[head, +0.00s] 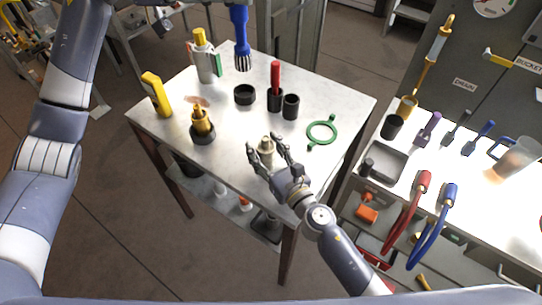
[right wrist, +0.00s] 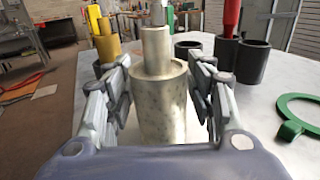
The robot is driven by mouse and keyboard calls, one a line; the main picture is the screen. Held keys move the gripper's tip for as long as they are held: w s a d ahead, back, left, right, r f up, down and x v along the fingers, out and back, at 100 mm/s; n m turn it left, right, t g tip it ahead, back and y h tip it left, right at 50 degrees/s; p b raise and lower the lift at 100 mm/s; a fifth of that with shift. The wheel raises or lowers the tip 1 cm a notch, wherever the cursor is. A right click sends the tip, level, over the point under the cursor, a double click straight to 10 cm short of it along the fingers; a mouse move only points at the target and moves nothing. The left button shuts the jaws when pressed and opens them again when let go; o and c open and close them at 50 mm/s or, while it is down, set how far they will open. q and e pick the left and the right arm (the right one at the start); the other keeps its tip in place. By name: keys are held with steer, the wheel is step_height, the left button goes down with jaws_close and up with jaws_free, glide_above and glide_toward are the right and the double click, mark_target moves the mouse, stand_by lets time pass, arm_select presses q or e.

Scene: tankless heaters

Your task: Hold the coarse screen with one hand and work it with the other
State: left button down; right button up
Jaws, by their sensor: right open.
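A speckled beige stepped cylinder (head: 267,145) stands upright at the table's front; it may be the coarse screen, though I cannot be sure. In the right wrist view the cylinder (right wrist: 160,98) is between the fingers of my right gripper (head: 273,150), with gaps on both sides. That gripper is open around it. My left arm rises along the left and leaves the head view at the top, so its gripper is out of sight. A blue brush (head: 241,38) hangs bristles down at the top edge; what holds it is hidden.
Near the cylinder on the metal table (head: 225,165) are a brass fitting in a dark ring (head: 202,128), black cups (head: 291,106), a red-handled tool (head: 275,78) and a green ring (head: 321,132). A yellow piece (head: 157,94) stands left. A bench with hoses (head: 432,225) is at right.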

steer(key=shift+x, duration=1.65)
jaws_close()
